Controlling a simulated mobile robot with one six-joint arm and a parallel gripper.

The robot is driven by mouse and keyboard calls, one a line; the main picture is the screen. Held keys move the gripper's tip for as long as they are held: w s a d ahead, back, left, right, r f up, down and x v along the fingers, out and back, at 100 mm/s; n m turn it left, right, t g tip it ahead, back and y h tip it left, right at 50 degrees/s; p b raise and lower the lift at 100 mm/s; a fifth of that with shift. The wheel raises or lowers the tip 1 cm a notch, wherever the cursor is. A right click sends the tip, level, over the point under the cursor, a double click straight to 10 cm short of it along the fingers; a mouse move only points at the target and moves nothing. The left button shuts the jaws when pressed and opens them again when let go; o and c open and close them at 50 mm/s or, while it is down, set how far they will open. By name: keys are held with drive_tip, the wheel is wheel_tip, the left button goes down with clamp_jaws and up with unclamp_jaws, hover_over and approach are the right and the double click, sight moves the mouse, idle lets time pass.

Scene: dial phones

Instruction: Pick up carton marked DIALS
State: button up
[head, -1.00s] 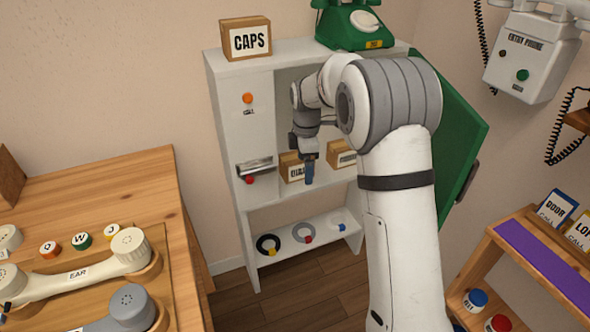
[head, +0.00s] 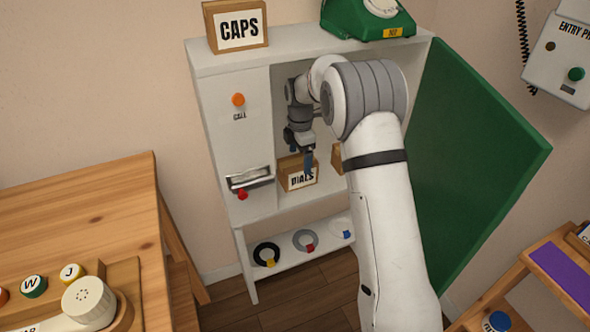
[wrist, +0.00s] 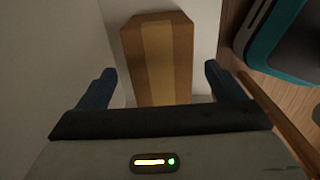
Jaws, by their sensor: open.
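The carton marked DIALS (head: 299,178) is a small brown box with a white label. It stands on the shelf inside the open white cabinet (head: 222,140). My gripper (head: 301,160) is above and in front of it, fingers pointing down, hiding part of the carton. In the wrist view a brown carton top with a tan tape strip (wrist: 160,55) lies ahead between the two blue fingers of my gripper (wrist: 158,88). The fingers are open and a gap shows on each side. Whether they are level with the carton's sides I cannot tell.
Another carton (head: 337,158) stands to the right on the same shelf, partly behind my arm. The green door (head: 470,150) hangs open at right. The CAPS carton (head: 237,27) and a green phone (head: 368,18) stand on top. Rings (head: 266,254) lie on the lower shelf.

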drive_tip(key=f, duration=0.3)
drive_tip(key=f+b, duration=0.1)
drive_tip(key=f, duration=0.2)
drive_tip(key=shift+s+a+f, duration=0.1)
drive_tip(key=shift+a+f, duration=0.1)
drive_tip(key=shift+f, duration=0.05)
drive_tip(key=shift+c, duration=0.2)
drive_tip(key=shift+r, duration=0.1)
drive_tip(key=c, duration=1.2)
